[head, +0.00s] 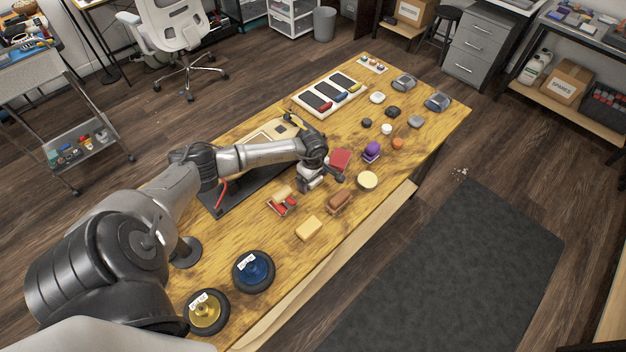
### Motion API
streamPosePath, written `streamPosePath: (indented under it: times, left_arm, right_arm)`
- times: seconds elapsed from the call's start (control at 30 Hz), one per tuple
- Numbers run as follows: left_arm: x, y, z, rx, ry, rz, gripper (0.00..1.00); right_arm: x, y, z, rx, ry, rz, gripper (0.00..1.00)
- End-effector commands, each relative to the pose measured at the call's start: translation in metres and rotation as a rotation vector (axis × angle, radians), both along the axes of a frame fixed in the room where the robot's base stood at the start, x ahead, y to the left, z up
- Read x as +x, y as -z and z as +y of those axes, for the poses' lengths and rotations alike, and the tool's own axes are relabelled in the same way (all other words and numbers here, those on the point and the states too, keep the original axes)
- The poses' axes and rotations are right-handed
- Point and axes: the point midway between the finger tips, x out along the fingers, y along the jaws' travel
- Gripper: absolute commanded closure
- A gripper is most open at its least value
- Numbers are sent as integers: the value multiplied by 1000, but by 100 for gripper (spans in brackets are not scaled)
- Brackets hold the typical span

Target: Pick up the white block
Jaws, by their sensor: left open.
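I cannot say for certain which thing is the white block. A small white piece (386,129) stands on the wooden table, right of the middle, and a white rounded piece (377,97) lies farther back. My left gripper (326,181) is open above the table's middle, apart from both, on their near left side. No object shows between its fingers, though its wrist hides part of the space. My right gripper is not in view.
Near my left gripper lie a red block (340,160), a cream disc (367,180), a purple piece (372,152), a brown brush (340,201) and a yellow block (309,229). A tray with dark panels (302,106) is behind. Dark pieces (393,112) flank the white ones.

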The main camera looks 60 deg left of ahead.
Motion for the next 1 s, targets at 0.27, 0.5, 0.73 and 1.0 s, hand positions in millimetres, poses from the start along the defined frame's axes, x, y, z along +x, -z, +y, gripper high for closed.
streamPosePath:
  times: [0.27,0.5,0.73,1.0]
  left_arm:
    - [0,0,0,0,0,0,22]
    - [0,0,0,0,0,0,45]
    - [0,0,0,0,-1,0,61]
    - [0,-4,0,0,-1,-1,61]
  right_arm:
    - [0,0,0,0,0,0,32]
    - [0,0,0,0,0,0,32]
    - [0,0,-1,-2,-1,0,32]
    - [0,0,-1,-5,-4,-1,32]
